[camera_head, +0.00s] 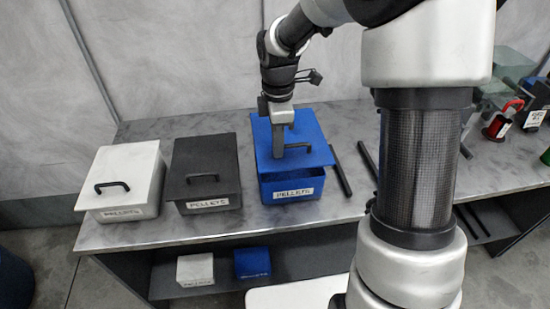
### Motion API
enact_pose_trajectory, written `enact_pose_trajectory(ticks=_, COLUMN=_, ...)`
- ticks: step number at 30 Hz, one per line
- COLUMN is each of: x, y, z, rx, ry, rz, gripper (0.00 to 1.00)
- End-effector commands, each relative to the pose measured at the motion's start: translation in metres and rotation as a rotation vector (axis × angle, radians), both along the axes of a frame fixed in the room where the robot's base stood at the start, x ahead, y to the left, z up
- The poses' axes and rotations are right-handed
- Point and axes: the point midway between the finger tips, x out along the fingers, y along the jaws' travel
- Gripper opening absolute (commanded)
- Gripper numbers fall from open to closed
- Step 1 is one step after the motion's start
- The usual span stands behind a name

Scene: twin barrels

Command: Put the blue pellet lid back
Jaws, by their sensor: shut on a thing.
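The blue pellet box (289,188) stands on the grey bench, with a white PELLETS label on its front. Its blue lid (310,123) lies over the top of the box, and a dark gap shows below the lid's front edge. I cannot tell whether the lid touches the rim all round. My gripper (280,150) points down over the lid and is shut on its dark bar handle (296,148). The fingertips partly hide the left end of the handle.
A black lidded box (202,170) and a white lidded box (125,182) stand to the left. Dark bars (341,170) lie to the right of the blue box. Small white and blue boxes (252,262) sit on the shelf below. My arm hides part of the bench.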

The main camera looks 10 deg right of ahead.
Motion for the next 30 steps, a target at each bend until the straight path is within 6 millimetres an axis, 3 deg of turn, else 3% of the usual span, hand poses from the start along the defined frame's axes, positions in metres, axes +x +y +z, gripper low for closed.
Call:
enact_pose_trajectory(ticks=3, x=0.000, y=0.000, z=-0.020, rx=0.000, ry=0.001, rz=0.001, gripper=0.00)
enact_pose_trajectory(ticks=8, x=0.000, y=0.000, z=-0.031, rx=0.001, ry=-0.001, rz=-0.001, gripper=0.00)
enact_pose_trajectory(ticks=15, x=0.000, y=0.001, z=-0.062, rx=0.000, ry=0.001, rz=0.000, gripper=0.00)
enact_pose_trajectory(ticks=29, x=0.001, y=0.000, z=-0.071, rx=0.001, ry=-0.003, rz=-0.001, gripper=0.00)
enact_pose_trajectory(ticks=30, x=0.000, y=0.000, z=-0.070, rx=0.001, ry=-0.002, rz=-0.001, gripper=0.14)
